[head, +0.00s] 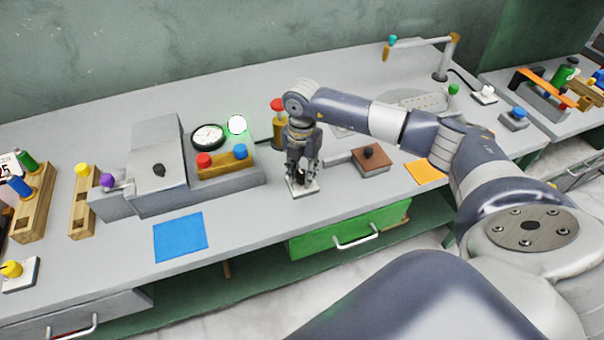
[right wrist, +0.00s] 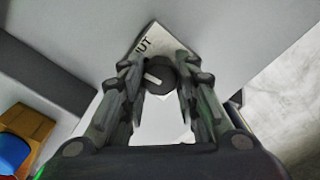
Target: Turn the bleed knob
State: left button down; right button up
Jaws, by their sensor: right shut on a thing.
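The bleed knob (right wrist: 160,73) is a dark round knob with a white pointer line, on a pale plate (right wrist: 186,44) printed with letters of which "UT" shows. In the right wrist view the pointer slants toward the upper left. In the head view the plate (head: 304,191) lies near the bench's front edge, and the fingers hide the knob. My right gripper (head: 302,180) comes down on the plate from above. In the right wrist view its fingers (right wrist: 161,88) stand on both sides of the knob and are shut on it. My left gripper is not in view.
A grey press (head: 160,170) with a gauge and a red and a blue knob stands left of the gripper. A red-topped post (head: 279,125) is close behind. A brown block (head: 371,163) with a black knob is to the right. Blue (head: 180,237) and orange (head: 428,171) sheets lie flat.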

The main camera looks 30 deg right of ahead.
jog(key=n+b, duration=0.2)
jog(key=n, duration=0.1)
jog(key=shift+f+n, duration=0.15)
jog(key=shift+n, duration=0.15)
jog(key=n+b, duration=0.3)
jog(key=n, duration=0.1)
jog(key=shift+n, duration=0.3)
jog(key=n+b, duration=0.2)
jog(key=n, duration=0.2)
jog(key=shift+b, duration=0.4)
jog(key=shift+n+b, duration=0.75)
jog(key=shift+n, duration=1.05)
jog(key=shift+r, duration=0.2)
jog(key=o, duration=1.1)
jog(key=shift+c, duration=0.2)
jog(key=shift+r, duration=0.1)
